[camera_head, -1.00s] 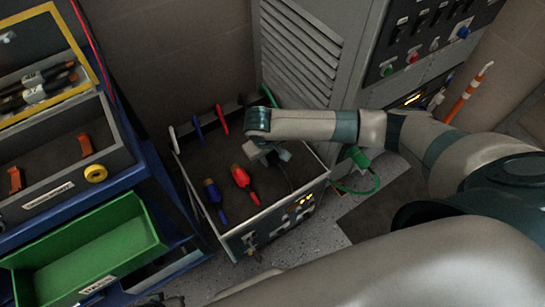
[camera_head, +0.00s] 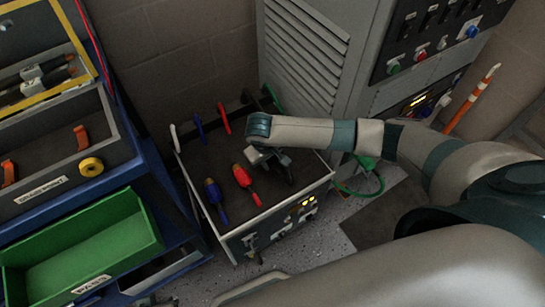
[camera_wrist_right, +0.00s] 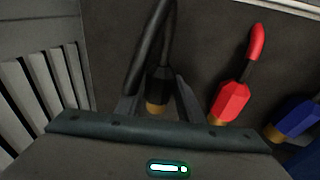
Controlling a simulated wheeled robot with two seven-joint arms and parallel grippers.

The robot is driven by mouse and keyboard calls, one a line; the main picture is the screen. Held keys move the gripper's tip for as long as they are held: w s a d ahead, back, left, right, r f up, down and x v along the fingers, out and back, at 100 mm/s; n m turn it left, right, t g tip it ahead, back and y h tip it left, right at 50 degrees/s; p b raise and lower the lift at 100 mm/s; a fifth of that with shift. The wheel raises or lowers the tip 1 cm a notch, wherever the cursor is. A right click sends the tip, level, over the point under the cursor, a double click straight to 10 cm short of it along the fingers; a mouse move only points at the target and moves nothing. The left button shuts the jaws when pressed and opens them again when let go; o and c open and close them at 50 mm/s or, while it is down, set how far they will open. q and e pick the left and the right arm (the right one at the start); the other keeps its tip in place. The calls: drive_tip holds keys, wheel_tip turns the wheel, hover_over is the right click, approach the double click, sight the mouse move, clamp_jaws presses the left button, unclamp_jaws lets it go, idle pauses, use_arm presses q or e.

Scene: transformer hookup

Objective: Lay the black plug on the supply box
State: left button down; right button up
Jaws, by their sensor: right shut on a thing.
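The supply box (camera_head: 257,213) is an open-topped grey box with a dark top and lit readouts on its front. My right gripper (camera_head: 270,157) is over the right part of that top. In the right wrist view, its two fingers (camera_wrist_right: 158,102) are shut on the black plug (camera_wrist_right: 159,88), which has a brass end and a black lead. The plug is low over the dark surface; I cannot tell whether it touches. The red plug (camera_head: 242,177) lies beside it and shows in the wrist view (camera_wrist_right: 230,100). The blue plug (camera_head: 213,191) lies further left. My left gripper is not in view.
The blue cart at left carries a green bin (camera_head: 85,246) and a grey case with a yellow roll (camera_head: 91,167). A grey cabinet (camera_head: 345,60) stands behind the box. A green lead (camera_head: 365,180) hangs at the box's right side.

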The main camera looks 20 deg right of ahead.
drive_tip(key=shift+f, duration=0.25)
drive_tip(key=o, duration=1.3)
drive_tip(key=shift+s, duration=0.1)
drive_tip(key=p+v, duration=0.1)
drive_tip(key=v, duration=0.4)
drive_tip(key=shift+a+r, duration=0.1)
drive_tip(key=shift+r, duration=0.25)
use_arm(q)
drive_tip(key=shift+g, duration=0.5)
drive_tip(key=f+p, duration=0.1)
drive_tip(key=f, duration=0.1)
drive_tip(key=a+f, duration=0.1)
drive_tip(key=f, duration=0.2)
drive_tip(key=shift+w+f+p, duration=0.15)
drive_tip(key=shift+f+p, duration=0.15)
drive_tip(key=shift+p, duration=0.1)
use_arm(e)
drive_tip(key=v, duration=1.1)
drive_tip(key=shift+r, duration=0.4)
